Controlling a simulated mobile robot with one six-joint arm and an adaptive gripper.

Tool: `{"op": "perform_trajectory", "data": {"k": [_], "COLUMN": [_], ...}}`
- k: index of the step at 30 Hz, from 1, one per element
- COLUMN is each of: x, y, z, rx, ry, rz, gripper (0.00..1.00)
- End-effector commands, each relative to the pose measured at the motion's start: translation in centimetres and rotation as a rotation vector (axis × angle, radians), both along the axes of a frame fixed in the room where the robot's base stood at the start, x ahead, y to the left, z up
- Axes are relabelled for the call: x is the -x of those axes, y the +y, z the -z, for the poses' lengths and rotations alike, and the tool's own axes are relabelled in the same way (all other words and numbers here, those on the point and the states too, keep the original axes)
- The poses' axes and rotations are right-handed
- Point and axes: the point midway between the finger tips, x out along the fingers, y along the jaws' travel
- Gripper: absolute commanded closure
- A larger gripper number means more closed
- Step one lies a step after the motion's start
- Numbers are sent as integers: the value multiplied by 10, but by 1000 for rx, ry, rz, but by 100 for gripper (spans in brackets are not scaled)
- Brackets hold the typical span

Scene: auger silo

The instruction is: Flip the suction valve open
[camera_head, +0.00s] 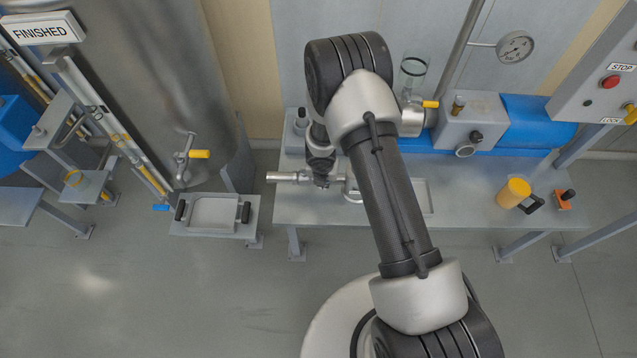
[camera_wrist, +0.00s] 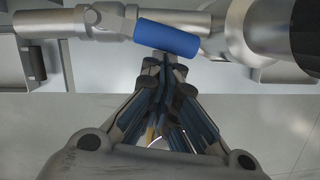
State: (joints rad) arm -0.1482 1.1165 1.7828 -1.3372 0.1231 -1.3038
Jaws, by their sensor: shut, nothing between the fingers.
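The suction valve (camera_wrist: 104,18) sits on a horizontal metal pipe in the wrist view. Its blue handle (camera_wrist: 167,38) points right, roughly along the pipe and tilted slightly down at its right end. My gripper (camera_wrist: 164,60) is shut and empty, its fingertips just below the handle in the picture. I cannot tell whether they touch it. In the head view the pipe (camera_head: 289,177) sticks out left over the bench, while my arm and wrist hide the blue handle and the fingertips.
The metal bench (camera_head: 460,206) carries a pump with a blue motor (camera_head: 530,121), a yellow mug (camera_head: 514,192) and an orange-based object (camera_head: 565,199). Left stands a silo with a yellow-handled valve (camera_head: 199,154) above a tray (camera_head: 213,213). A control panel (camera_head: 602,88) is at right. Floor in front is clear.

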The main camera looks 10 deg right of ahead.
Motion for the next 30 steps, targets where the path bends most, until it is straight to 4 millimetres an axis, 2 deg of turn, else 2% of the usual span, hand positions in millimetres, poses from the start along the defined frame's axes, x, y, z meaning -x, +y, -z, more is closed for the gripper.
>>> {"op": "perform_trajectory", "data": {"k": [6,30], "x": [-5,-9], "y": [-6,-9], "z": [-1,0], "rx": [-1,1], "ry": [0,-1], "rz": [-119,-112], "gripper": [100,100]}}
